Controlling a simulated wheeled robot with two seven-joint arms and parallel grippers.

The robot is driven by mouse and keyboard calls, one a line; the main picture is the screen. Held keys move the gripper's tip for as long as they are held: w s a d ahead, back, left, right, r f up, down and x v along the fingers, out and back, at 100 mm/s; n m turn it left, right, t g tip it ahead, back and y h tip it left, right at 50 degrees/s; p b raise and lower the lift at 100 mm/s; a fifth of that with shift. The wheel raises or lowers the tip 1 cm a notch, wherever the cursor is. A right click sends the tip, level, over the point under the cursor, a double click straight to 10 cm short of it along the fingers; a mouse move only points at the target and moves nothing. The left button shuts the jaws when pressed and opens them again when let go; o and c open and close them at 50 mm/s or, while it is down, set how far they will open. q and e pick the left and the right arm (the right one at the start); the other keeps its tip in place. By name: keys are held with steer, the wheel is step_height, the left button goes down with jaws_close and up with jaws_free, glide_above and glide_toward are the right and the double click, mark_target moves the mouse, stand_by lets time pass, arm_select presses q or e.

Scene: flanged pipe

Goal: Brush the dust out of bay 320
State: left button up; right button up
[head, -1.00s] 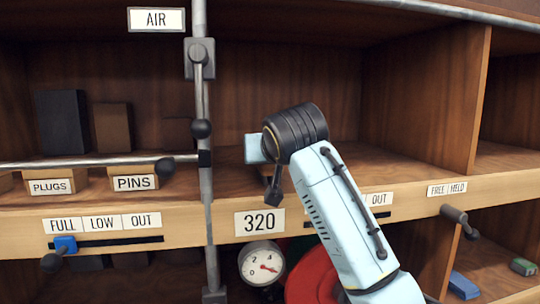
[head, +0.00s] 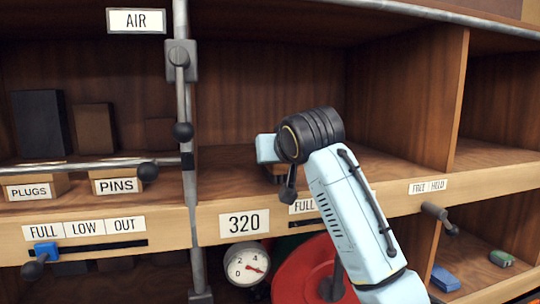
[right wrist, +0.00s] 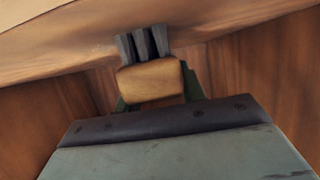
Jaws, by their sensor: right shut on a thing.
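Bay 320 (head: 265,88) is the open wooden compartment above the label 320 (head: 244,224) in the head view. My right arm reaches into it from the lower right, and its wrist hides part of the bay floor. In the right wrist view my right gripper (right wrist: 155,85) is shut on a brush (right wrist: 150,78) with a wooden block and dark bristle tufts. The bristles point away from the gripper, close to a wooden surface; I cannot tell if they touch. In the head view the brush is hidden behind my wrist. I make out no dust. My left gripper is not in view.
A grey vertical pipe (head: 189,215) with a lever (head: 181,100) stands at the bay's left edge. A horizontal rod (head: 80,164) crosses the left bay. A gauge (head: 247,264) and a red disc (head: 300,270) sit below. A wooden divider (head: 420,95) closes the right side.

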steer(key=shift+w+d+p, duration=0.2)
steer(key=shift+d, duration=0.5)
steer(key=shift+w+d+p, duration=0.15)
steer(key=shift+w+d, duration=0.1)
steer(key=shift+d, duration=0.4)
steer(key=shift+w+d+p, duration=0.2)
steer(key=shift+d, duration=0.5)
steer(key=shift+s+a+f+p, duration=0.1)
steer(key=shift+s+a+p, duration=0.25)
steer(key=shift+a, duration=0.8)
steer(key=shift+s+a+r+p, duration=0.1)
steer(key=shift+s+a+p, duration=0.25)
steer(key=shift+a, duration=0.8)
steer(key=shift+s+a+f+p, duration=0.15)
steer(key=shift+s+a, duration=0.3)
steer(key=shift+a, duration=0.7)
steer(key=shift+s+a+p, duration=0.15)
steer(key=shift+a+p, duration=0.1)
steer(key=shift+a, duration=0.35)
steer(key=shift+s+a+p, duration=0.15)
steer(key=shift+a+p, duration=0.05)
steer(key=shift+a, duration=0.35)
steer(key=shift+w+d, duration=0.2)
steer(key=shift+d, duration=0.35)
steer(key=shift+w+d, duration=0.15)
steer(key=shift+d, duration=0.4)
steer(key=shift+w+d, duration=0.2)
steer(key=shift+d, duration=0.45)
steer(key=shift+w+d, duration=0.15)
steer(key=shift+d, duration=0.45)
